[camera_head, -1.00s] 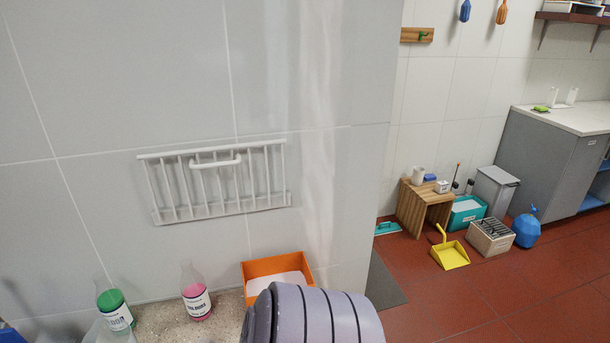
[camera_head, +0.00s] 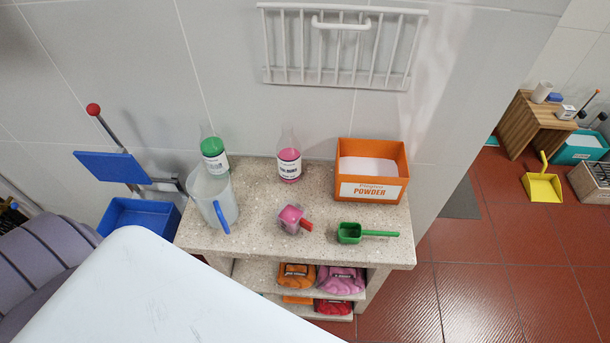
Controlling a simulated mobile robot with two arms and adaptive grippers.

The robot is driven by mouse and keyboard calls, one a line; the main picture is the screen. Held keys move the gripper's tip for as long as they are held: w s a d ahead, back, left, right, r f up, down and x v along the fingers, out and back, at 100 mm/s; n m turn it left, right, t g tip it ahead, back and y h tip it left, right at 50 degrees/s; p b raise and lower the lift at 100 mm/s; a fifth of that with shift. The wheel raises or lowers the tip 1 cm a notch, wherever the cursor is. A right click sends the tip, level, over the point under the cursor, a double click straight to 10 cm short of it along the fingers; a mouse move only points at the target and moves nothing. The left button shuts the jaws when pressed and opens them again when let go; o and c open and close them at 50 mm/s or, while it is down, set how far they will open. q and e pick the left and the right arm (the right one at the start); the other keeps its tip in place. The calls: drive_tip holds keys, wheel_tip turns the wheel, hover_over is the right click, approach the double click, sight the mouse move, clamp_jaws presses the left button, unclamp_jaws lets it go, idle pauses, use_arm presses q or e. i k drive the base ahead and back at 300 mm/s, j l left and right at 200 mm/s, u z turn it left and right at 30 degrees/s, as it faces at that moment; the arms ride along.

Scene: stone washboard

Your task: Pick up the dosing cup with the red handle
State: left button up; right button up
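The dosing cup with the red handle (camera_head: 291,217) stands on the stone counter (camera_head: 262,205), near the middle. Its cup part is clear and looks pink inside, and its short red handle points right. A green dosing scoop (camera_head: 352,233) with a long green handle lies to its right on the same counter. Neither of my grippers is in view.
An orange powder box (camera_head: 371,185) stands at the counter's back right. A pink bottle (camera_head: 289,166), a green bottle (camera_head: 213,155) and a clear jug with blue handle (camera_head: 209,193) stand behind and left. A large white surface fills the lower left foreground. Colored packs lie on the shelf below.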

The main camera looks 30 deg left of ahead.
sight(291, 215)
drive_tip(key=u, duration=0.95)
